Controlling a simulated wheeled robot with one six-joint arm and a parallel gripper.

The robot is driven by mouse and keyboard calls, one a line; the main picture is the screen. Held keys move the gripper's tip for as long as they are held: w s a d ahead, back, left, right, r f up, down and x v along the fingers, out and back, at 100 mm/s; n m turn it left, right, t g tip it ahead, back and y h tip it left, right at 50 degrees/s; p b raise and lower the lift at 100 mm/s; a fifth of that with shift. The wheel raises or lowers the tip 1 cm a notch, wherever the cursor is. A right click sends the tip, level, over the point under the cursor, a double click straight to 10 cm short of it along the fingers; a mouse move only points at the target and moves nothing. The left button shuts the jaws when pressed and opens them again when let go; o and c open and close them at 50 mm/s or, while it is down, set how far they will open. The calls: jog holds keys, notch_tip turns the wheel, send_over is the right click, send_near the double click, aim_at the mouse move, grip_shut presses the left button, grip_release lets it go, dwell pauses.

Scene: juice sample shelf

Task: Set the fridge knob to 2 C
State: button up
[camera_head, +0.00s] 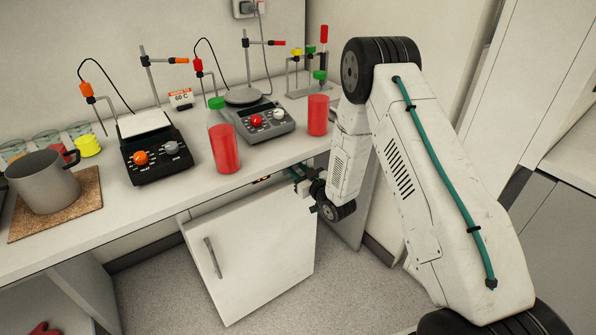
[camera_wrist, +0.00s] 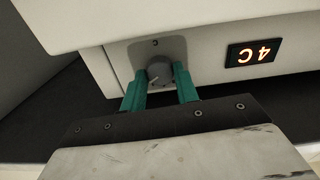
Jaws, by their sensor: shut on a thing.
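The fridge knob (camera_wrist: 159,72) is a small round dark grey dial on a grey plate in the wrist view. My gripper (camera_wrist: 160,85) has its teal fingers on either side of the knob and is shut on it. The fridge display (camera_wrist: 253,53) beside it glows orange and reads 4 C, upside down in this view. In the head view my gripper (camera_head: 294,173) reaches under the counter edge, and the display (camera_head: 262,180) is a small orange glow there. The knob is hidden in that view.
Bottles of red liquid (camera_head: 224,149), two hotplates (camera_head: 152,150) and a grey pot (camera_head: 43,180) stand on the counter. The floor to the right of the door is clear.

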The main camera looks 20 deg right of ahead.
dwell(0.3)
jog(key=o, duration=1)
jog(key=shift+c, duration=0.2)
jog(key=v, duration=0.7)
jog(key=shift+s+d, duration=0.15)
jog(key=shift+s, duration=0.2)
